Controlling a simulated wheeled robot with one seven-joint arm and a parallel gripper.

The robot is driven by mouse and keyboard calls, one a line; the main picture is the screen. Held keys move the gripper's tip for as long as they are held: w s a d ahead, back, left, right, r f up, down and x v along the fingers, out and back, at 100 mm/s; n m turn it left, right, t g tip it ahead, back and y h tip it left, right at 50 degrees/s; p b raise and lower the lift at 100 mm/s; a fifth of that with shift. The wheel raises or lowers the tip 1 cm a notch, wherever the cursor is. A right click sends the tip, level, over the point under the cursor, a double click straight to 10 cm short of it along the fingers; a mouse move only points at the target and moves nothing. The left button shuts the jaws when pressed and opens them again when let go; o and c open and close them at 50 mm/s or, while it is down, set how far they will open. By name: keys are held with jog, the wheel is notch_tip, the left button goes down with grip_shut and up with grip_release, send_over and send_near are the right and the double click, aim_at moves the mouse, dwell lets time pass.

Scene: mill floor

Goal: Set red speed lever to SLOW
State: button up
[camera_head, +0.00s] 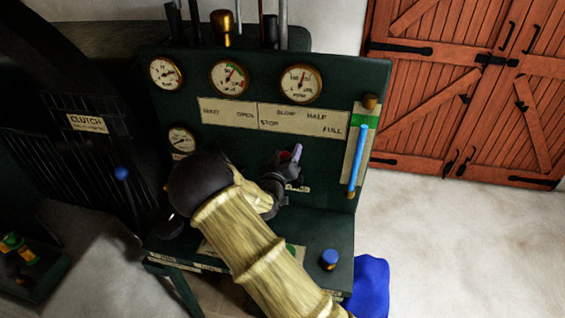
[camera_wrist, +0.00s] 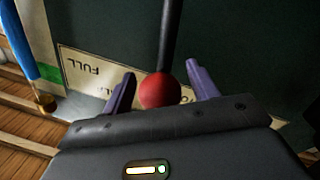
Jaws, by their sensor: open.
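The red ball knob (camera_wrist: 160,90) of the speed lever sits on a black rod in the wrist view. My gripper (camera_wrist: 161,72) is open, with one purple finger on each side of the knob and a visible gap to each. In the head view my gripper (camera_head: 289,159) is in front of the panel below the speed plate (camera_head: 300,121), which reads STOP, SLOW, HALF and FULL. My arm and gripper mostly hide the lever there. I cannot tell which mark the lever points to.
Several gauges (camera_head: 229,77) line the panel's top. A blue tube gauge (camera_head: 357,155) stands at its right edge. A blue knob (camera_head: 329,259) is on the ledge, and a blue-knobbed clutch lever (camera_head: 122,173) is at left. Open floor (camera_head: 450,240) lies right.

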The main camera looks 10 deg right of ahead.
jog(key=r+b+v, duration=0.1)
jog(key=b+v, duration=0.3)
jog(key=v, duration=1.3)
jog(key=shift+f, duration=0.45)
jog(key=shift+s+a, duration=0.1)
jog(key=shift+s, duration=0.05)
jog(key=s+d+f+m+g+y, duration=0.1)
jog(key=d+f+m+g+y, duration=0.1)
jog(key=d+f+g+y, duration=0.35)
jog(key=s+d+r+g+y, duration=0.1)
jog(key=s+g, duration=0.3)
jog(key=s, duration=0.4)
jog(key=s+d+r+n+g+y, duration=0.1)
jog(key=s+d+g, duration=0.3)
jog(key=s, duration=0.4)
jog(key=shift+r+g+y, duration=0.3)
jog(key=shift+g+y, duration=0.05)
